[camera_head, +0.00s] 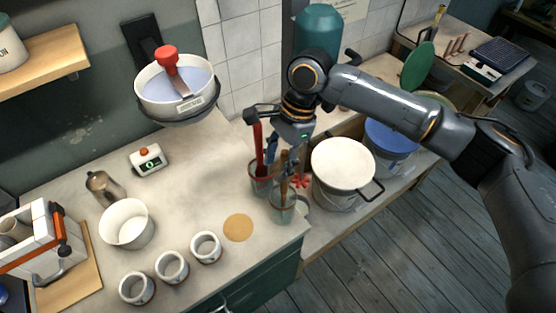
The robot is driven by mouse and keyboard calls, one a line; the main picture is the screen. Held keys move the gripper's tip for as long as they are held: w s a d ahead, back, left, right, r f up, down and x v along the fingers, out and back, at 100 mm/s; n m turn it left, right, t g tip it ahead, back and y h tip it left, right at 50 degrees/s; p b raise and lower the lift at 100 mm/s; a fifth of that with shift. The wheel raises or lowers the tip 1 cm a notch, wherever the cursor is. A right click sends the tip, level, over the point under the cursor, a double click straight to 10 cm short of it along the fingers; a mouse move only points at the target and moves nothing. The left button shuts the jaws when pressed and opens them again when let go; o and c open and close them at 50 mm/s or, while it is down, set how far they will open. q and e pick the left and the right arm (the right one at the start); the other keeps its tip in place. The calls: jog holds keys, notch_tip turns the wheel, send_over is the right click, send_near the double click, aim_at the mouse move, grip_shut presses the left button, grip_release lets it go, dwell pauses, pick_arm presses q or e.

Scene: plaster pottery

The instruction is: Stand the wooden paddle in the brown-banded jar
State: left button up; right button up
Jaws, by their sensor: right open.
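A wooden paddle (284,183) stands roughly upright in the front glass jar (283,207), near the counter's right edge. A second jar (261,180) stands just behind it to the left, with a reddish-brown band near its rim and red and blue handles rising from it. My right gripper (286,158) comes down from above over the two jars, open, with its fingers around the upper paddle. Contact with the paddle cannot be told. The jar bottoms and the paddle's lower end are hard to make out. My left gripper is out of view.
A lidded white bucket (343,163) stands close right of the jars, with a blue bucket (391,140) beyond. Three small white cups (172,267), a white bowl (126,224) and a round tan disc (238,228) lie to the left. The counter's middle is clear.

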jog(key=v, duration=1.2)
dwell(0.6)
